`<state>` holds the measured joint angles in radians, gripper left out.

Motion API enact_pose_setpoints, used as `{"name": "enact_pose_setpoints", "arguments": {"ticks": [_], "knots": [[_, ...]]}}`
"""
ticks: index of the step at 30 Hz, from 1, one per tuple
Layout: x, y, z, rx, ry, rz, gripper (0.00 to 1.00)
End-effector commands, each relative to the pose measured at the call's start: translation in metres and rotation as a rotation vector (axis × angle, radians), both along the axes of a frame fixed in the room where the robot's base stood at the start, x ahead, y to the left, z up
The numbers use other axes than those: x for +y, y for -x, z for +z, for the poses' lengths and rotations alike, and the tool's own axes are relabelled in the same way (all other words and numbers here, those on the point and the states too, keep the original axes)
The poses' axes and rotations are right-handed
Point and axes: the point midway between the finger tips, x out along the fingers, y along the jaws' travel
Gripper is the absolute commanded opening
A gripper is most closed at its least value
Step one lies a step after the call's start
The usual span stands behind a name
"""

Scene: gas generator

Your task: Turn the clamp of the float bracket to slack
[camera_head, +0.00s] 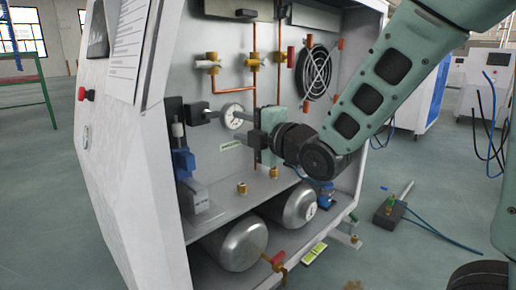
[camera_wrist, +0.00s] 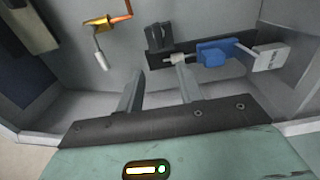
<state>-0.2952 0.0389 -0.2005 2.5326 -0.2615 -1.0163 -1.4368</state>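The float bracket (camera_wrist: 215,52) shows in the wrist view as a blue body on a black plate, with a pale labelled block on its right. In the head view the blue bracket (camera_head: 184,163) stands inside the cabinet at the left. A small light-grey cylinder (camera_wrist: 175,60) sticks out of the blue body's left side; I cannot tell surely whether it is the clamp. My gripper (camera_wrist: 160,72) is open, its two fingers apart and empty. The right fingertip appears close to the cylinder in the wrist view; I cannot tell whether they touch. In the head view, gripper parts overlap cabinet fittings.
Copper pipes with brass valves (camera_head: 211,62) and a fan (camera_head: 314,72) are on the cabinet's back wall. A round gauge (camera_head: 232,116) is close to my gripper. Two metal tanks (camera_head: 236,243) lie below the shelf. The cabinet's left wall closes in the bracket's side.

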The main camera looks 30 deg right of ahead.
Motion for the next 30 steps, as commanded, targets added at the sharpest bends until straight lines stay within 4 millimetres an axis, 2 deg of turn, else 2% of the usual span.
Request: {"name": "enact_pose_setpoints", "arguments": {"ticks": [1,15,30], "knots": [[-0.001,0.003,-0.006,-0.006,-0.002,0.0,0.36],[-0.013,0.037,-0.002,-0.003,0.001,-0.002,0.36],[-0.014,0.042,-0.001,-0.001,0.002,-0.002,0.36]]}}
